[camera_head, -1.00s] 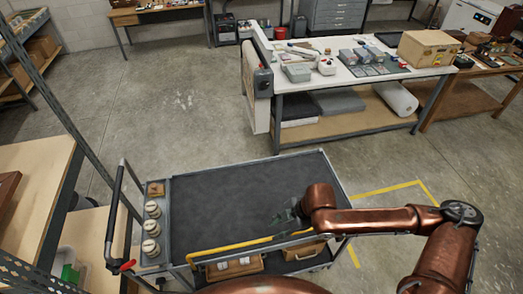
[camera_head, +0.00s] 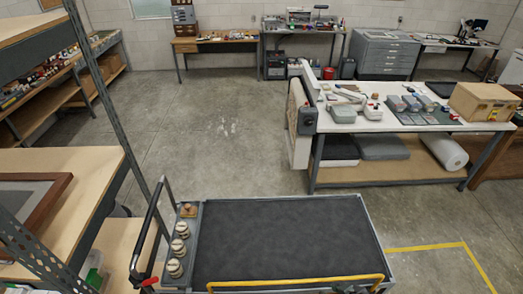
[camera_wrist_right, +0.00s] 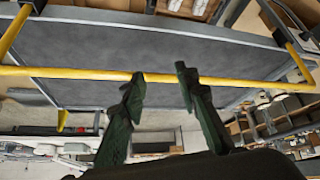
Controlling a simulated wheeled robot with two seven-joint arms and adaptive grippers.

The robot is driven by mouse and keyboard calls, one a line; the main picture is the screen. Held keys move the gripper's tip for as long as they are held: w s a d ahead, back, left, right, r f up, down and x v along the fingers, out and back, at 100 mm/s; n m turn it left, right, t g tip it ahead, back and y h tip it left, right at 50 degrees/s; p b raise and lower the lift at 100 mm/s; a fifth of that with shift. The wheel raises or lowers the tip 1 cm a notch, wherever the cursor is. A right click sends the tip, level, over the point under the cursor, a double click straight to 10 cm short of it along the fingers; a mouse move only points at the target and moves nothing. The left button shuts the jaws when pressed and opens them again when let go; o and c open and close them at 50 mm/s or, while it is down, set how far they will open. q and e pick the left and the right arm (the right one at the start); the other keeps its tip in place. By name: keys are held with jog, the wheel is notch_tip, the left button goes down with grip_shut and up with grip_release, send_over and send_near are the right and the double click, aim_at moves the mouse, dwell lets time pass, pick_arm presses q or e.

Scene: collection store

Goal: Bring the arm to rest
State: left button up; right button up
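My right gripper (camera_wrist_right: 160,78) shows in the right wrist view with its two dark green fingers apart and nothing held between them. Its fingertips overlap the cart's yellow rail (camera_wrist_right: 85,74) in the picture; I cannot tell whether they touch it. In the head view the rail (camera_head: 296,283) runs along the near edge of the cart (camera_head: 285,240), and only a dark bit, perhaps of my right gripper, shows at the bottom edge. The copper right arm is out of that view. My left gripper is in neither view.
The cart's dark top is bare, with several small round pieces (camera_head: 178,248) in its left side strip. A wooden shelf rack (camera_head: 90,190) stands close at left. A white worktable (camera_head: 400,122) stands behind at right. Floor (camera_head: 215,135) between is clear.

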jog(key=s+d+f+m+g+h, duration=0.1)
jog(key=s+d+f+m+h, duration=0.15)
jog(key=s+d, duration=0.4)
jog(key=s+d+f+m+g+h, duration=0.1)
jog(key=s+d+f+m+g, duration=0.15)
jog(key=s+d, duration=0.35)
notch_tip(320, 180, down, 37)
jog(key=s+a+b, duration=0.2)
jog(key=b, duration=0.6)
pick_arm(q)
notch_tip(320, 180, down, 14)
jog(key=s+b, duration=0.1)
jog(key=b, duration=0.5)
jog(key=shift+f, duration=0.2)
pick_arm(e)
jog(key=s+f+g, duration=0.1)
jog(key=s+f, duration=0.8)
jog(key=f, duration=0.4)
jog(key=s+f, duration=1)
jog(key=f, duration=0.2)
jog(key=shift+s+a+f+n+g+y, duration=0.25)
jog(key=shift+s+f+n+g+y, duration=0.1)
jog(key=shift+f+n+y, duration=0.1)
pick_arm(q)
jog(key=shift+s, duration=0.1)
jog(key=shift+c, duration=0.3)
